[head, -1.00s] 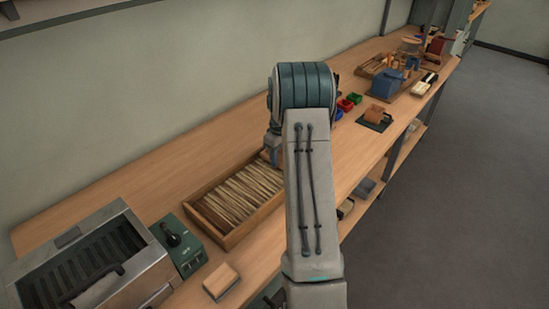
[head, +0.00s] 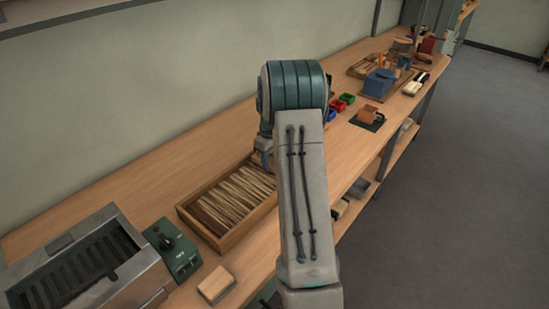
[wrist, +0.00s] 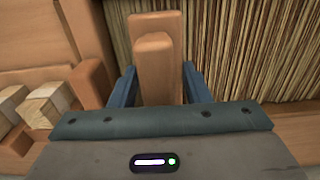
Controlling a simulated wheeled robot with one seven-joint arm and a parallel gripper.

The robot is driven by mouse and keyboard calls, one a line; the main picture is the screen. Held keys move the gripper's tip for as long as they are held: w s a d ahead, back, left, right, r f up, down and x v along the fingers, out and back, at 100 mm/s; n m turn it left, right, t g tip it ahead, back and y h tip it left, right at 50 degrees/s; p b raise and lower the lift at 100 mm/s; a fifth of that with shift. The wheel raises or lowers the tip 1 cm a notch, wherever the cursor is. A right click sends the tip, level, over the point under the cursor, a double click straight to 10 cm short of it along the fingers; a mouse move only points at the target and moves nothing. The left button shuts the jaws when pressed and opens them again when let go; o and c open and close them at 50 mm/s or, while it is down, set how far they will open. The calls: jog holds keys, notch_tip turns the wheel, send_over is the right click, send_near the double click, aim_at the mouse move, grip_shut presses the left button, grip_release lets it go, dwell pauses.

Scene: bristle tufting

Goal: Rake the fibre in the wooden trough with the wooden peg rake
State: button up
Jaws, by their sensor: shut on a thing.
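The wooden trough (head: 195,226) lies on the bench left of my arm, filled with rows of pale, straw-like fibre (head: 232,200). In the wrist view the fibre (wrist: 260,45) fills the upper right, beside a wooden wall of the trough (wrist: 85,35). My gripper (wrist: 159,86) has its blue fingers shut on a plain wooden piece, which looks like the peg rake (wrist: 152,65). The rake's pegs are hidden, and I cannot tell whether they touch the fibre. In the head view my arm hides the rake and most of the trough's far right end.
A metal box with a slatted top (head: 85,265) and a green switch box (head: 172,248) stand at the near left. A wooden block (head: 216,284) lies at the front edge. Small coloured bins (head: 340,104) and tools stand farther along. The bench behind the trough is clear.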

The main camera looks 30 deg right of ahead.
jog(key=shift+a, duration=0.4)
jog(key=shift+w+d+p, duration=0.2)
jog(key=shift+d, duration=0.45)
jog(key=shift+w+d+p, duration=0.15)
jog(key=shift+w+d, duration=0.05)
jog(key=shift+d, duration=0.4)
jog(key=s+a+b, duration=0.1)
jog(key=s+a, duration=0.2)
jog(key=a, duration=0.6)
jog(key=s+a+b, duration=0.2)
jog(key=s+a, duration=0.1)
jog(key=a, duration=0.6)
jog(key=s+a+b, duration=0.1)
jog(key=s+a, duration=0.2)
jog(key=a, duration=0.6)
jog(key=shift+a, duration=0.2)
jog(key=shift+w+d, duration=0.25)
jog(key=shift+d, duration=0.5)
jog(key=shift+w+d, duration=0.25)
jog(key=shift+d, duration=0.5)
